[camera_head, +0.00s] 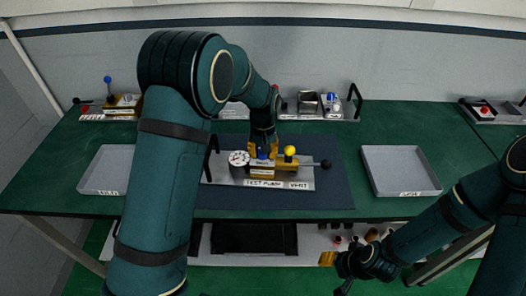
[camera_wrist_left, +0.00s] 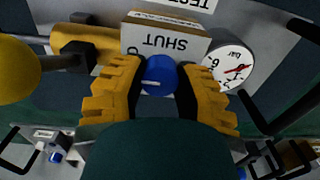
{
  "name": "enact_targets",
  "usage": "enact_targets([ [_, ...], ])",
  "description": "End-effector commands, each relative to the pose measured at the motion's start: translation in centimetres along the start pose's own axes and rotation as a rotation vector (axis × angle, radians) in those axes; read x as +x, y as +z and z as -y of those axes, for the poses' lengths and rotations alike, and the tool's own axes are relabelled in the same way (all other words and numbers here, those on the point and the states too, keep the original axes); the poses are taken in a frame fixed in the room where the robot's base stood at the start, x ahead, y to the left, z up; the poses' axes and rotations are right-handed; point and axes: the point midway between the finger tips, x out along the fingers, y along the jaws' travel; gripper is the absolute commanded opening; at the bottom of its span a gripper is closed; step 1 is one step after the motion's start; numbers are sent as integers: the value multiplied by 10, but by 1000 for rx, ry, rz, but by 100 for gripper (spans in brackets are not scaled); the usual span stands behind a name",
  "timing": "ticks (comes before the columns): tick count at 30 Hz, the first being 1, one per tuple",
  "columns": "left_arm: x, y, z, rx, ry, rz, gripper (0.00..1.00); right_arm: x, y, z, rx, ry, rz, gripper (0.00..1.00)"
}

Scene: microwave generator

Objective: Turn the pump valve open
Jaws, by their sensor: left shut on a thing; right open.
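The test pump unit (camera_head: 225,179) stands on a dark mat in the middle of the bench. Its blue ball knob (camera_wrist_left: 161,75) sits between the yellow fingers of my left gripper (camera_wrist_left: 165,85), which is shut on it. In the head view the left gripper (camera_head: 263,146) reaches down onto the unit from above. A block marked SHUT (camera_wrist_left: 165,42) is right beside the blue knob. A yellow ball knob (camera_head: 290,150) stands to the right, near the VENT label. My right gripper (camera_head: 336,272) is open and empty, low in front of the bench.
A round dial gauge (camera_head: 239,158) is left of the blue knob. A rod with a black knob (camera_head: 326,164) sticks out at the right. Grey trays stand at the left (camera_head: 101,190) and right (camera_head: 385,193). Other units (camera_head: 312,115) line the back.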

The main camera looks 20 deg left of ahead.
Motion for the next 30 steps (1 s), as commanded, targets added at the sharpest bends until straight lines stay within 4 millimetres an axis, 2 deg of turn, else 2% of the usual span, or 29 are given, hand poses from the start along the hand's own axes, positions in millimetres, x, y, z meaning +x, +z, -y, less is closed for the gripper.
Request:
enact_targets([
  [4, 0, 0, 0, -1, 0, 0, 0, 0, 0, 0, 0, 0, 0, 47],
  [5, 0, 0, 0, 0, 0, 0, 44, 0, 0, 0, 0, 0, 0, 47],
  [6, 0, 0, 0, 0, 0, 0, 58, 0, 0, 0, 0, 0, 0, 47],
  [7, 0, 0, 0, 0, 0, 0, 66, 0, 0, 0, 0, 0, 0, 47],
  [16, 0, 0, 0, 1, 0, 0, 66, 0, 0, 0, 0, 0, 0, 47],
  [20, -8, 0, 0, 2, 0, -1, 66, 0, 0, 0, 0, 0, 0, 47],
  [23, -23, -1, 0, 2, 1, -3, 66, 0, 0, 0, 0, 0, 0, 47],
  [30, -72, -1, -1, 1, 2, -4, 66, 0, 0, 0, 0, 0, 0, 47],
])
